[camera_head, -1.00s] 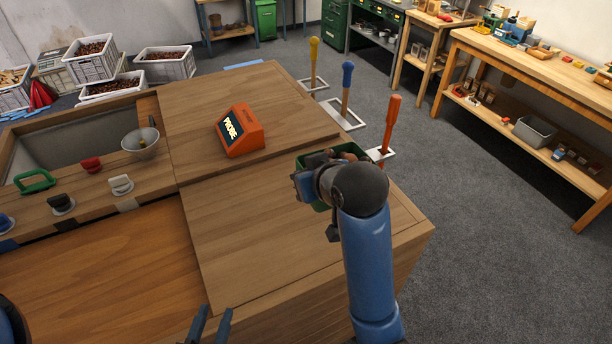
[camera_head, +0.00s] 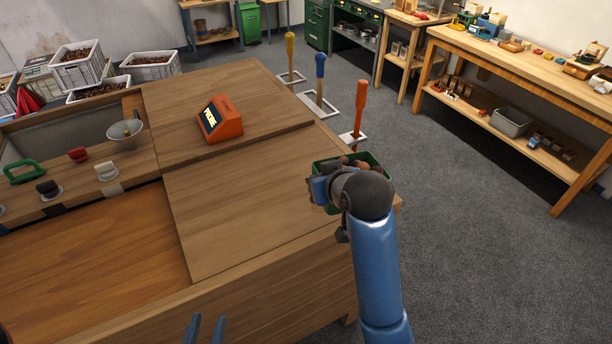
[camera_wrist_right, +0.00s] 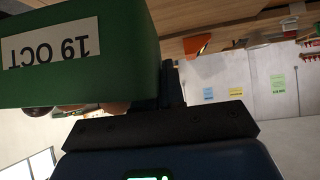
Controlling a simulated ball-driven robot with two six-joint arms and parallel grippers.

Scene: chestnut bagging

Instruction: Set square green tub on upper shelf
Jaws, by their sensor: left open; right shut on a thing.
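The square green tub (camera_head: 377,163) is at the right end of the wooden table, partly hidden by my right wrist. Brown chestnuts (camera_head: 350,163) show inside it. In the right wrist view the tub (camera_wrist_right: 120,70) fills the upper left, upside down, with a white "19 OCT" label. My right gripper (camera_head: 320,188) is shut on the tub's near-left side; its dark jaw also shows in the right wrist view (camera_wrist_right: 175,110). My left gripper (camera_head: 204,332) is open and empty at the bottom edge, in front of the table. I cannot tell which surface is the upper shelf.
A wooden workbench (camera_head: 535,75) with tools on top and a lower shelf (camera_head: 500,128) stands at the right. An orange display box (camera_head: 220,122) sits on the table (camera_head: 240,200). Red (camera_head: 358,115), blue and yellow-handled posts stand beyond the table. Grey floor (camera_head: 470,230) is clear at right.

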